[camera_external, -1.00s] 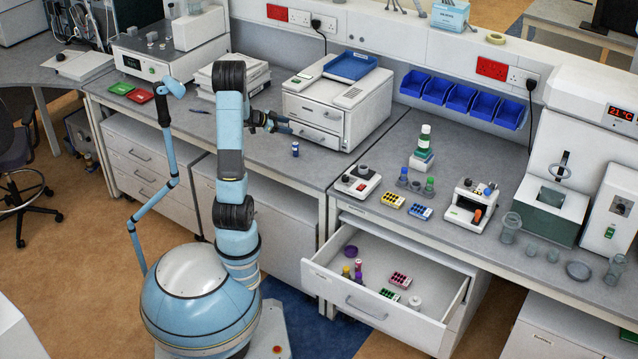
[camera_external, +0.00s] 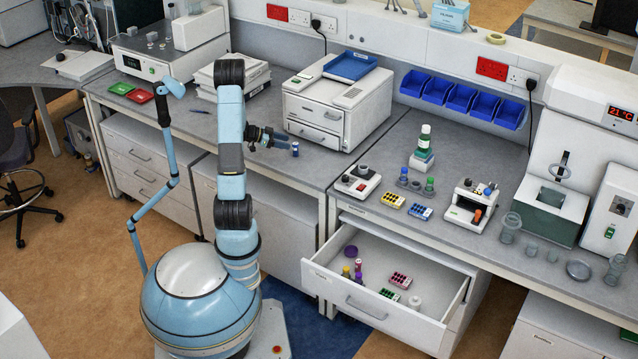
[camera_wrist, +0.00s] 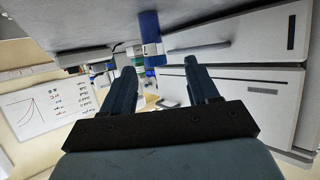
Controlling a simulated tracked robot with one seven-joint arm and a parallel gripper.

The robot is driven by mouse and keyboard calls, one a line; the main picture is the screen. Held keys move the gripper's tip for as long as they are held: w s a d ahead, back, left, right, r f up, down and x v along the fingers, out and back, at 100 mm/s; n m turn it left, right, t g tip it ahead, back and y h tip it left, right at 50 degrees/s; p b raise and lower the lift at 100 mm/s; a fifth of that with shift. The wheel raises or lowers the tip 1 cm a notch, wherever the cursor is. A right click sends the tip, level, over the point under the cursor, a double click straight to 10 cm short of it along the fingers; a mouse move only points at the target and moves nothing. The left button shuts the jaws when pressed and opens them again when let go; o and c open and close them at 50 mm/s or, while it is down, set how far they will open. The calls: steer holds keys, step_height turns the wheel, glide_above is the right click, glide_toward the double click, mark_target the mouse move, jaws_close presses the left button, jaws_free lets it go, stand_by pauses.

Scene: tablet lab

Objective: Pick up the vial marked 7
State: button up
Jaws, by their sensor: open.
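A small dark blue vial (camera_external: 295,149) stands upright on the grey bench in front of the white drawer unit. It also shows in the wrist view as a blue cylinder (camera_wrist: 150,27) with a pale band, beyond the fingertips and roughly in line with the gap between them. No number can be read on it. My gripper (camera_external: 284,141) is open, just left of the vial, with its fingers pointing toward it. In the wrist view my gripper (camera_wrist: 160,70) has both fingers apart with nothing held between them. I cannot tell whether a finger touches the vial.
The white drawer unit (camera_external: 318,112) stands close behind the vial, with a blue tray (camera_external: 350,66) on top. An open drawer (camera_external: 340,265) with small items juts out at the lower right. White stacked boxes (camera_external: 250,75) stand behind my arm. The bench left of the vial is mostly clear.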

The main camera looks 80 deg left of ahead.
mark_target(295, 143)
steer(key=shift+d+x, duration=0.2)
steer(key=shift+x, duration=1.3)
steer(key=shift+d+x, duration=0.15)
steer(key=shift+x, duration=1.3)
steer(key=shift+c, duration=0.2)
steer(key=c, duration=1)
steer(key=shift+r, duration=0.15)
